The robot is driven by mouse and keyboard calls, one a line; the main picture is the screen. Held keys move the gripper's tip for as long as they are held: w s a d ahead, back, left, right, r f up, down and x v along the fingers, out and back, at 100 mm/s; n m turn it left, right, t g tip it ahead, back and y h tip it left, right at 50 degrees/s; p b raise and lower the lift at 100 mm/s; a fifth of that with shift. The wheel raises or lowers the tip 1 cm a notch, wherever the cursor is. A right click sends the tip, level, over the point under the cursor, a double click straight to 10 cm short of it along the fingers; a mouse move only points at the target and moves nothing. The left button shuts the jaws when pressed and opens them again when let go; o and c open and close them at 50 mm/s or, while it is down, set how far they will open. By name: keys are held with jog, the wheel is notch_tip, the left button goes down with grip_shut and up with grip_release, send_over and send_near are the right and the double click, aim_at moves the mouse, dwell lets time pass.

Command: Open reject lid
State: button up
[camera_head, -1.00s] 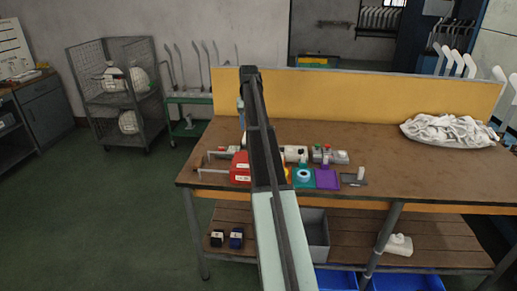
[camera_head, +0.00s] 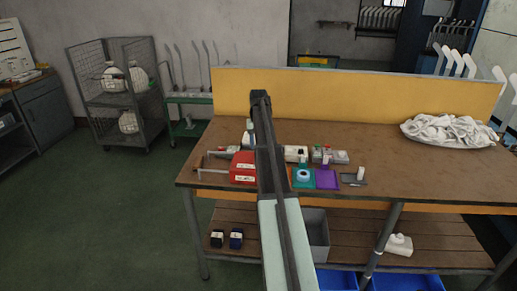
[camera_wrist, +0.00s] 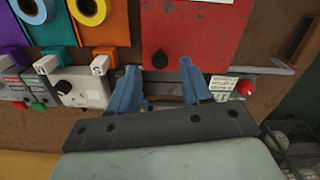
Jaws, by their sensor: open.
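A red box (camera_head: 243,167) stands on the bench near its left front edge, partly behind my arm. In the wrist view its flat red top (camera_wrist: 195,30) fills the upper middle and appears closed. A small black knob (camera_wrist: 160,58) sits at its near edge, with a white label (camera_wrist: 222,84) beside it. My gripper (camera_wrist: 160,70) has two blue fingers spread apart, one on each side of the knob's position in the picture. They look empty; whether they touch the box, I cannot tell.
Yellow and blue tape rolls (camera_wrist: 88,10) on coloured plates and white switch boxes (camera_wrist: 80,85) stand left of the red box in the wrist view. A red knob (camera_wrist: 246,88) is at right. White cloth (camera_head: 448,130) lies at the bench's right; the middle right is clear.

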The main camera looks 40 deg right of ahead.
jog(key=shift+f, duration=1.35)
jog(key=shift+c, duration=0.3)
grip_shut()
